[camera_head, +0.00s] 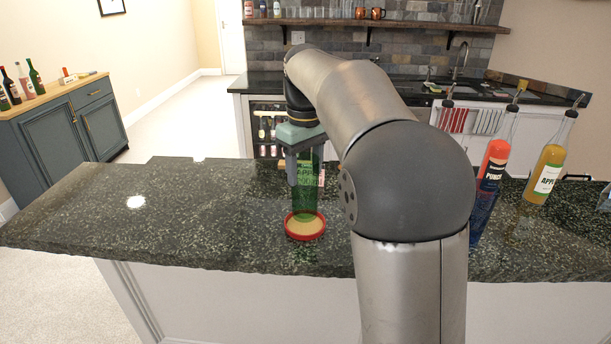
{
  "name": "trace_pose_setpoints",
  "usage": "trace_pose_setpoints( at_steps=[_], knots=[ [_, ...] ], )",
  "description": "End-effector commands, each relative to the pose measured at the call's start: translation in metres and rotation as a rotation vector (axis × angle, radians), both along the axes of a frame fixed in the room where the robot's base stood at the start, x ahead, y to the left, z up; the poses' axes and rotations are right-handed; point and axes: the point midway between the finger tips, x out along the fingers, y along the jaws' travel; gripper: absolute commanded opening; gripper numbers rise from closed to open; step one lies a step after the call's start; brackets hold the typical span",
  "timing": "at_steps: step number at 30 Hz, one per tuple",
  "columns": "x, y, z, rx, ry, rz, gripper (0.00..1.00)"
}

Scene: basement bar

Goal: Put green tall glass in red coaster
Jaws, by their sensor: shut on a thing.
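The tall green glass (305,196) is upright and see-through. My gripper (305,160) points down and is shut on its upper part; my arm comes in from the right. The red coaster (305,236), a red ring with a tan middle, lies on the dark speckled counter near its front edge. The glass's lower end overlaps the back part of the coaster in the picture. I cannot tell whether it touches the coaster or hangs just above it.
A labelled item (321,178) shows behind and through the glass. A red punch bottle (494,165), a yellow bottle (548,172) and a blue glass (482,214) stand at the right. The counter's left part (150,215) is clear.

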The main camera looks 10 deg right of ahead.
Motion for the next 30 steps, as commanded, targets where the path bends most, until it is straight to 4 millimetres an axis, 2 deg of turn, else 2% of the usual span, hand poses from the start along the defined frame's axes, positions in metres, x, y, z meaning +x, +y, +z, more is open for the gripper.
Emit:
trace_pose_setpoints(
  at_steps=[3, 6, 17, 18, 20, 21, 30],
  knots=[
    [-0.002, -0.001, -0.019, 0.000, 0.004, 0.000, 0.09],
    [-0.002, -0.001, -0.026, 0.000, 0.002, 0.000, 0.09],
    [-0.002, -0.001, -0.030, 0.000, 0.001, 0.000, 0.09],
    [-0.002, -0.001, -0.031, -0.001, 0.002, 0.000, 0.56],
    [-0.002, -0.001, -0.030, -0.001, 0.002, 0.000, 0.73],
    [-0.002, -0.001, -0.030, -0.001, 0.002, 0.000, 0.75],
    [-0.002, -0.001, -0.027, -0.001, 0.002, 0.001, 0.75]
  ],
)
